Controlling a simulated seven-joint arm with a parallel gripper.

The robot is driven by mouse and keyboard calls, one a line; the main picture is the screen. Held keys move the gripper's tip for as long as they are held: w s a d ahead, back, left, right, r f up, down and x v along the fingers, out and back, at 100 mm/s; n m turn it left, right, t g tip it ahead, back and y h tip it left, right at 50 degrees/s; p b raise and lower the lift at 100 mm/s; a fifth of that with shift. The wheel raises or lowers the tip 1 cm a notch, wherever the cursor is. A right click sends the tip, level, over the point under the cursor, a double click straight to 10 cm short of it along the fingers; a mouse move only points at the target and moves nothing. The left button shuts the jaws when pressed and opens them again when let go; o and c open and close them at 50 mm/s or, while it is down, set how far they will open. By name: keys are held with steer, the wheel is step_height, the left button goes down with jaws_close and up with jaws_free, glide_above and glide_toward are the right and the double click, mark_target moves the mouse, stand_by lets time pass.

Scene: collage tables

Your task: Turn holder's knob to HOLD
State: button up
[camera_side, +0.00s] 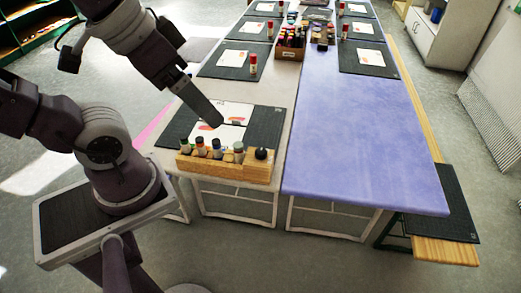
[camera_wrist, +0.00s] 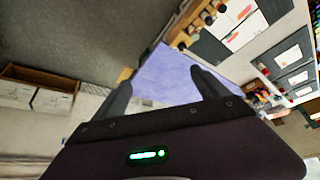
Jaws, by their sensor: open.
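The wooden holder (camera_side: 225,170) stands at the near end of the white table in the side view, with several capped bottles in a row. Its round black knob (camera_side: 261,153) sits on the right end; any HOLD lettering is too small to read. My gripper (camera_side: 217,122) is above the mat and papers behind the holder, up and left of the knob and apart from it. In the wrist view my gripper (camera_wrist: 163,84) has its two fingers spread with nothing between them. The holder (camera_wrist: 187,22) shows there at the top, outside the fingers.
A dark mat (camera_side: 264,127) with white picture sheets lies behind the holder. A purple table (camera_side: 360,150) adjoins on the right, its near part clear. More mats, glue sticks and a box of supplies (camera_side: 290,47) stand farther back. A bench (camera_side: 445,250) runs along the right.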

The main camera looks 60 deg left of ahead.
steer(key=w+n, duration=0.1)
steer(key=w, duration=0.1)
steer(key=w+a+f+n+g, duration=0.1)
steer(key=w, duration=0.1)
steer(key=w+f+n, duration=0.1)
steer(key=w, duration=0.1)
steer(key=shift+w+a+f+n+g, duration=0.2)
steer(key=shift+w+a+n+g, duration=0.1)
steer(key=shift+w+a+n, duration=0.1)
steer(key=c, duration=0.6)
steer(key=n+g, duration=0.3)
steer(key=n, duration=0.7)
glide_above(261, 152)
steer(key=f, duration=1.8)
steer(key=shift+s, duration=0.2)
steer(key=shift+g, duration=0.3)
steer(key=f, duration=0.8)
steer(key=shift+w+f, duration=0.1)
steer(key=shift+w, duration=0.1)
jaws_close()
